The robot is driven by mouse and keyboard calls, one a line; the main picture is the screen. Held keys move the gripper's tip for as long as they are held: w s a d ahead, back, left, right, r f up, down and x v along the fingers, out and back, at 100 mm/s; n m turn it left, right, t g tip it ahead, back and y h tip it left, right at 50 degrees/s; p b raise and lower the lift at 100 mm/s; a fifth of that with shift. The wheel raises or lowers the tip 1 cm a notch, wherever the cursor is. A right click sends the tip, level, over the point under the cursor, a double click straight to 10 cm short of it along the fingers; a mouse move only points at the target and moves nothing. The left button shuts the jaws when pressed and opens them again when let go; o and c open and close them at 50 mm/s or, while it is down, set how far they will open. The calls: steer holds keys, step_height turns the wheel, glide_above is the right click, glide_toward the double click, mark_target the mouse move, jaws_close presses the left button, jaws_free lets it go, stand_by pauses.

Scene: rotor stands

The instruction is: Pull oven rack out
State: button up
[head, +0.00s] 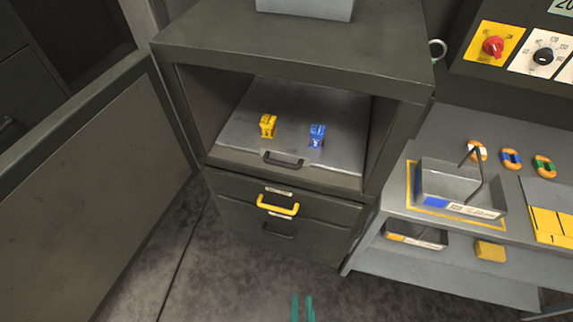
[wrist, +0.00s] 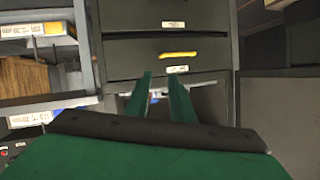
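The oven rack looks like a grey flat shelf (head: 235,132) inside the open compartment of a dark cabinet. A dark handle (head: 283,160) is on its front edge. A yellow block (head: 268,126) and a blue block (head: 317,134) stand on it. My gripper (head: 303,308) shows only as two green fingertips at the bottom of the head view, in front of and below the cabinet, apart from the handle. In the wrist view my gripper (wrist: 161,78) has its two green fingers apart, with nothing held between them.
The cabinet door (head: 130,165) is swung open at the left. Below the compartment are drawers, one with a yellow handle (head: 277,207). A grey bench (head: 400,190) at the right carries a metal bin (head: 455,187) and several rings. The floor before the cabinet is clear.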

steer(key=w+d+f+m+y, duration=0.1)
steer(key=w+d+f+m, duration=0.2)
steer(key=w+f, duration=0.4)
steer(key=m+t+y, duration=0.3)
steer(key=m+y, duration=0.2)
steer(key=y, duration=0.4)
glide_toward(284, 175)
step_height(284, 175, up, 4)
steer(key=shift+h, duration=0.4)
steer(key=x, duration=1)
steer(key=shift+a, duration=0.1)
steer(key=shift+s, duration=0.1)
jaws_close()
